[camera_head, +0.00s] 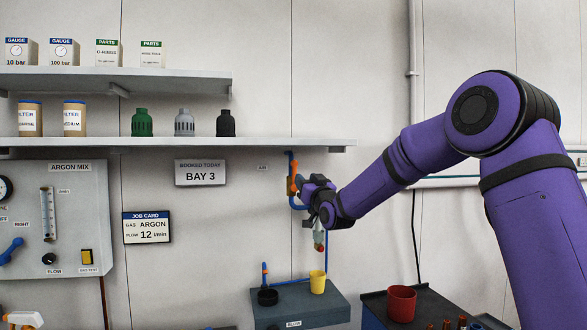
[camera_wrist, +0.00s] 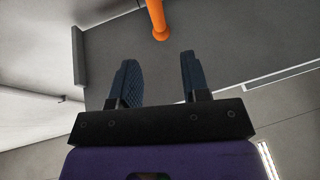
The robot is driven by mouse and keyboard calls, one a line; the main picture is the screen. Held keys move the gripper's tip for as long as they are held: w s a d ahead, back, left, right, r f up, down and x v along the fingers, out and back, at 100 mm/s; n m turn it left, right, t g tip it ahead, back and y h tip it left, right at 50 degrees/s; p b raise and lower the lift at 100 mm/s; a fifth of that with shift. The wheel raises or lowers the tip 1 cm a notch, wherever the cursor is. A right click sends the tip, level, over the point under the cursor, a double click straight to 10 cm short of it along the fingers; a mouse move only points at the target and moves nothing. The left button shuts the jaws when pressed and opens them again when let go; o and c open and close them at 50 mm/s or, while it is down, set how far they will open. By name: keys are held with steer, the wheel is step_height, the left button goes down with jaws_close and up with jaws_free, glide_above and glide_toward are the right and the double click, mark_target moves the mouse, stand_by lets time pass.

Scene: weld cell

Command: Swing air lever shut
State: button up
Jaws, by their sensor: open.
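The orange air lever (camera_head: 295,171) is on the blue pipe fitting on the wall, right of the AIR label (camera_head: 262,167). In the wrist view the orange lever (camera_wrist: 158,18) comes in from the top edge, and its rounded end lies just beyond the fingertips, roughly in line with the gap. My gripper (camera_wrist: 158,62) is open, with two dark ridged fingers apart and nothing between them. In the head view my gripper (camera_head: 305,190) is close to the lever's right side and hides part of the fitting. I cannot tell whether they touch.
A pale item with a red tip (camera_head: 319,241) hangs below my gripper. A red cup (camera_head: 401,303) stands at right. A shelf (camera_head: 200,143) is above left.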

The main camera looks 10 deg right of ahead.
mark_target(295, 168)
steer(key=x, duration=0.9)
steer(key=shift+w+r, duration=0.1)
steer(key=shift+w, duration=0.3)
steer(key=shift+a, duration=0.1)
jaws_close()
